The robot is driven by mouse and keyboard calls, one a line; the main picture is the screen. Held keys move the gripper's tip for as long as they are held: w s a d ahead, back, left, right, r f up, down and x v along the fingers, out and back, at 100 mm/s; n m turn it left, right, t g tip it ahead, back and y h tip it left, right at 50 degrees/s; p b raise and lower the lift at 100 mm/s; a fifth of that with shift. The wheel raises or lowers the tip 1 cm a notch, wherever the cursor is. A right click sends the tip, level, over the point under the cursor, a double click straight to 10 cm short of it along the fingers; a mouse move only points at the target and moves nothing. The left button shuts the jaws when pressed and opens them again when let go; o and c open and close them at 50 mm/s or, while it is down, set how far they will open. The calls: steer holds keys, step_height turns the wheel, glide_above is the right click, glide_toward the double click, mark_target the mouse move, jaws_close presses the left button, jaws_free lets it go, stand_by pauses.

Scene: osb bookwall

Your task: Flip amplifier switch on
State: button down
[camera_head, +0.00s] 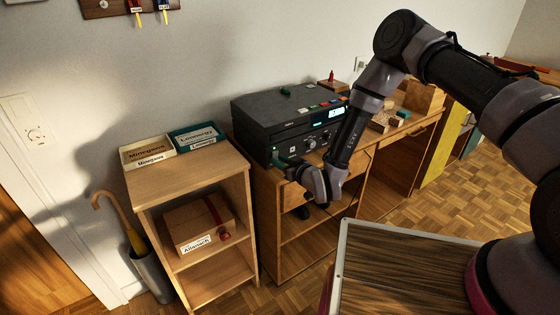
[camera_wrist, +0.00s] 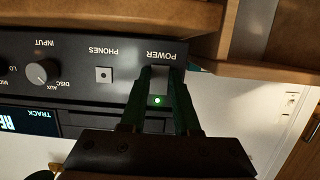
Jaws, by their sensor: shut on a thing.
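The amplifier (camera_head: 262,121) is a black box on the wooden desk, with a lit display and knobs on its front. In the wrist view its front panel (camera_wrist: 85,75) appears upside down, with labels POWER, PHONES and INPUT. The grey power switch (camera_wrist: 160,78) sits by the POWER label, and a small green light (camera_wrist: 157,100) glows beside it. My gripper (camera_wrist: 162,82) has its two dark green fingers on either side of the switch, shut on it. In the head view my gripper (camera_head: 279,160) is at the amplifier's lower left front corner. The switch is hidden there.
A low wooden shelf (camera_head: 195,171) with labelled boxes stands just left of the desk (camera_head: 267,207). An umbrella stand (camera_head: 152,276) is farther left. Small wooden blocks (camera_head: 380,124) lie on the desk right of the amplifier. Parquet floor is free at the right.

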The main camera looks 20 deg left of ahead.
steer(key=shift+f+t+y, duration=0.2)
steer(key=shift+t+y, duration=0.2)
steer(key=c, duration=0.6)
jaws_free()
steer(key=shift+c, duration=0.2)
steer(key=v, duration=1.1)
steer(key=shift+w, duration=0.15)
